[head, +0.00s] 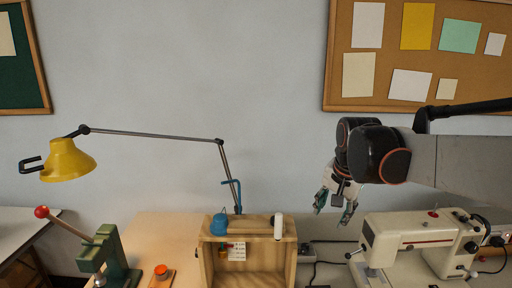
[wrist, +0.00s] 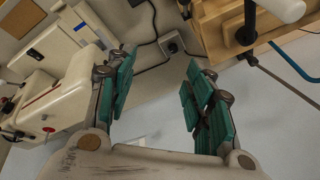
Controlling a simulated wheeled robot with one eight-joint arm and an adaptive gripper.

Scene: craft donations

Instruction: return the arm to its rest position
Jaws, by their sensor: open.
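My gripper (head: 335,203) hangs in the air at the right of the head view, its fingers pointing down, left of and above the white sewing machine (head: 412,235). In the wrist view my gripper (wrist: 160,90) shows two green-padded fingers spread wide with nothing between them. My arm reaches in from the right edge of the head view, in front of the wall.
A wooden box (head: 289,262) with a blue item and a white cylinder on top stands at the centre. A yellow lamp (head: 68,160) and a green press (head: 108,258) are at the left. Cables (wrist: 157,32) and an outlet lie between the machine and box.

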